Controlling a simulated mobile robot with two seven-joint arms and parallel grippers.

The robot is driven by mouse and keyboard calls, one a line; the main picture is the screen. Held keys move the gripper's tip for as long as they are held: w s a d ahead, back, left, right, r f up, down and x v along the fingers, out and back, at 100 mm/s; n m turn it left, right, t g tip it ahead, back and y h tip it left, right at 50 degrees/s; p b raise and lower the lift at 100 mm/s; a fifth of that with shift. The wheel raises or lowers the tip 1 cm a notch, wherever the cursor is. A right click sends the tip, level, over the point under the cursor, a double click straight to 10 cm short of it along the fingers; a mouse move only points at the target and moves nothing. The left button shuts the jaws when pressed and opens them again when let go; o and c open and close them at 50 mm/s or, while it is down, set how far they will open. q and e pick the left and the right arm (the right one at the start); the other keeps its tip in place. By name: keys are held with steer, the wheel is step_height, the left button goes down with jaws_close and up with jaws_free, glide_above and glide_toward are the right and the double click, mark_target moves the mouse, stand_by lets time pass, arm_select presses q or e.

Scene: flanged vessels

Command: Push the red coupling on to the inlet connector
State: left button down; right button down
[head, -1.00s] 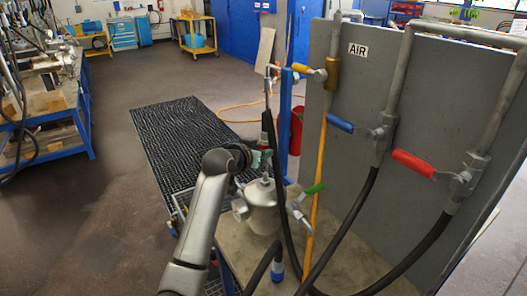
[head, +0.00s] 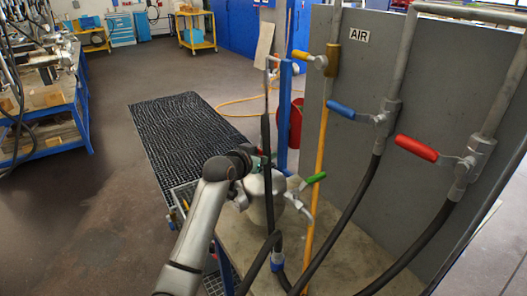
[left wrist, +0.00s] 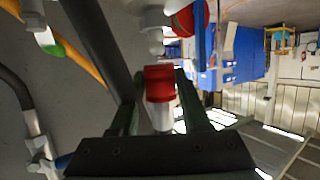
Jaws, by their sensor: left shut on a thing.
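In the left wrist view the red coupling (left wrist: 159,78), with a pale lower part, is between the two fingers of my left gripper (left wrist: 160,95), which is shut on it. A grey connector (left wrist: 152,32) is in line just beyond the coupling's red end, with a small gap seeming to show; I take it for the inlet connector. In the head view my left gripper (head: 262,160) is above the grey vessel (head: 257,188), beside a dark hose. The coupling and connector cannot be made out there. My right gripper is not in view.
Black hoses (head: 347,215) and a yellow pipe (head: 322,150) run down close to the vessel's right. A green-handled valve (head: 312,180) sticks out there. A grey panel (head: 425,85) with blue and red valve handles stands at the right. A black mat lies behind.

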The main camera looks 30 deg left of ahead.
arm_select(q)
steer(key=shift+r, duration=0.1)
stand_by(0.3)
steer(key=shift+p, duration=0.4)
stand_by(0.4)
steer(key=shift+p, duration=0.4)
steer(key=shift+f, duration=0.3)
steer(key=shift+f+b, duration=0.95)
steer(key=shift+f, duration=0.75)
steer(key=shift+c, duration=1.4)
jaws_free()
steer(key=v, duration=1.2)
steer(key=shift+s, duration=0.25)
